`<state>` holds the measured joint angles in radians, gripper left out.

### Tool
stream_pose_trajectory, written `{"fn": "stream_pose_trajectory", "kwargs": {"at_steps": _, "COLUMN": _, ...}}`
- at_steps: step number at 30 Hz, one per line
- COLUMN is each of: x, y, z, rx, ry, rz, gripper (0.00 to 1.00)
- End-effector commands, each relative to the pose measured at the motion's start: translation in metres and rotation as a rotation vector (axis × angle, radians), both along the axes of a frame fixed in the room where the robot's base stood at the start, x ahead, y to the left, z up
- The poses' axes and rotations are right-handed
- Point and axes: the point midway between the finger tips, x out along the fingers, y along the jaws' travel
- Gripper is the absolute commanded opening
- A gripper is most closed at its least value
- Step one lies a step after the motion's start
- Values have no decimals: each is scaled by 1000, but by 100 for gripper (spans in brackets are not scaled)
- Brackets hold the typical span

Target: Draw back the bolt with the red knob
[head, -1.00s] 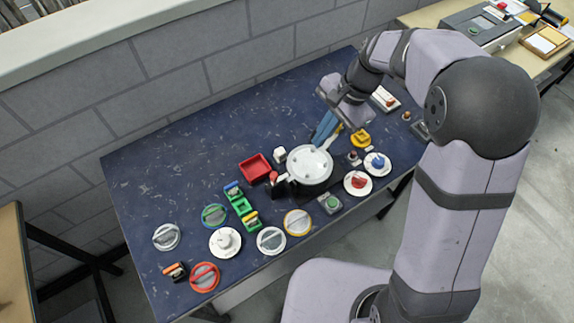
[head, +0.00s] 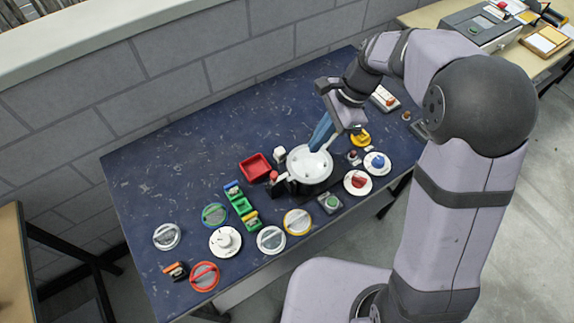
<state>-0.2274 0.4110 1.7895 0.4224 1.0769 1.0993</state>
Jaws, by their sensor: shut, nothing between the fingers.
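My gripper (head: 317,147) points down with its blue fingers together and nothing between them. Its tips overlap the far rim of a round white drum (head: 305,170) in the picture; whether they touch it I cannot tell. A small red knob (head: 273,176) shows at the left side of the drum, by a dark base, apart from my fingers. Another red piece sits on a white plate (head: 390,103) behind my gripper, to the right. Both are too small to tell which is the bolt.
Left of the drum are a red tray (head: 255,167), a green holder (head: 241,206) and several round dials, one yellow-rimmed (head: 297,222). Right of it are a red-knobbed dial (head: 358,182), a blue-knobbed dial (head: 377,163) and a yellow piece (head: 360,138). The table's back left is clear.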

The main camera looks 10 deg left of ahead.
Motion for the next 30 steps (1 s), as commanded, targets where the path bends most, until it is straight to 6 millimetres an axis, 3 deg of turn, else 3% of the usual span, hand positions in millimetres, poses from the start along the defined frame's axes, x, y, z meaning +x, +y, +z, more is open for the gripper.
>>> {"fn": "stream_pose_trajectory", "kwargs": {"at_steps": 8, "x": -7, "y": 11, "z": -30, "rx": -1, "ry": 6, "rz": 1, "gripper": 0}}
{"fn": "stream_pose_trajectory", "kwargs": {"at_steps": 19, "x": -18, "y": 32, "z": -91, "rx": -2, "ry": 4, "rz": 1, "gripper": 0}}
{"fn": "stream_pose_trajectory", "kwargs": {"at_steps": 24, "x": -28, "y": 54, "z": -86, "rx": -2, "ry": 1, "rz": 4, "gripper": 0}}
{"fn": "stream_pose_trajectory", "kwargs": {"at_steps": 30, "x": -34, "y": 65, "z": -88, "rx": -1, "ry": 2, "rz": 1, "gripper": 0}}
